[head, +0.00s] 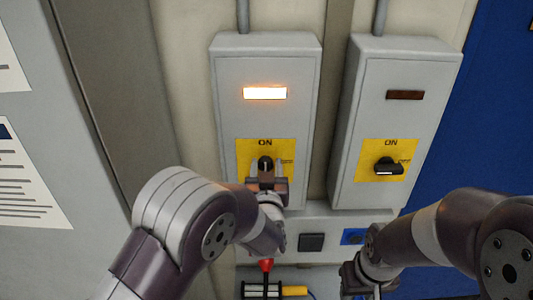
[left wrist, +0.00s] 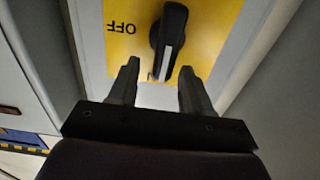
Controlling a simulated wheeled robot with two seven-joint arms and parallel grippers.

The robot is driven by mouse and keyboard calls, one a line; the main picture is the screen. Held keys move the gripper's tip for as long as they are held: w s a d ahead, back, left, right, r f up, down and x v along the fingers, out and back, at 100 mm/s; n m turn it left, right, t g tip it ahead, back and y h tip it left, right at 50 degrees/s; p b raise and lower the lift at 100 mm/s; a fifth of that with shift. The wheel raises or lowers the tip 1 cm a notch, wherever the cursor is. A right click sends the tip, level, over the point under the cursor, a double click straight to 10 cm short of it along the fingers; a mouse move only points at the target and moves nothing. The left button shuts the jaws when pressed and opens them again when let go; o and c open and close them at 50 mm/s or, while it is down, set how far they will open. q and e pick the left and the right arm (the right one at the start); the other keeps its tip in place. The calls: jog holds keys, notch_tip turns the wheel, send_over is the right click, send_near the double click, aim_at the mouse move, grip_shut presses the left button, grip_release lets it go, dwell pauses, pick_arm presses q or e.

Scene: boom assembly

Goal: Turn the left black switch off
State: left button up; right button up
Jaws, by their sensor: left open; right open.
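The left black switch (head: 265,163) sits on a yellow plate (head: 246,150) on the left grey box (head: 228,100). Its knob points up toward ON, and the lamp (head: 265,93) above it is lit. In the left wrist view the black knob (left wrist: 170,38) stands just beyond my open left gripper (left wrist: 154,82), with the word OFF (left wrist: 122,28) beside it. The fingers are apart and nothing is between them. In the head view my left gripper (head: 266,178) covers the lower part of the plate. My right gripper (head: 362,282) is low at the right, open, away from the switches.
The right grey box (head: 372,100) has a dark lamp (head: 405,95) and a black switch (head: 388,167) turned sideways. Below the boxes are a dark square (head: 311,242) and a blue plate (head: 353,237).

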pick_arm(q)
jog(key=w, duration=0.3)
jog(key=shift+a+f, duration=0.15)
jog(key=shift+a, duration=0.05)
jog(key=shift+s+d, duration=0.15)
jog(key=shift+s, duration=0.2)
jog(key=shift+c, duration=0.3)
grip_shut()
jog(key=shift+f+n+b, duration=0.15)
jog(key=shift+n+b, duration=0.15)
jog(key=shift+b, duration=0.3)
jog(key=shift+a+f+n+b, duration=0.5)
jog(key=shift+n+b, duration=2.4)
jog(key=shift+b, duration=1.5)
jog(key=shift+a+f+n+b, duration=0.45)
jog(key=shift+n+b, duration=2.45)
jog(key=shift+b, duration=1.45)
jog(key=shift+a+f+n+b, duration=0.35)
jog(key=shift+a+n+b, duration=0.2)
jog(key=shift+n+b, duration=3.1)
pick_arm(e)
notch_tip(320, 180, down, 27)
jog(key=b, duration=0.1)
jog(key=shift+a, duration=0.15)
pick_arm(q)
jog(key=shift+m+b, duration=0.3)
jog(key=shift+m, duration=0.35)
pick_arm(e)
jog(key=shift+w, duration=0.1)
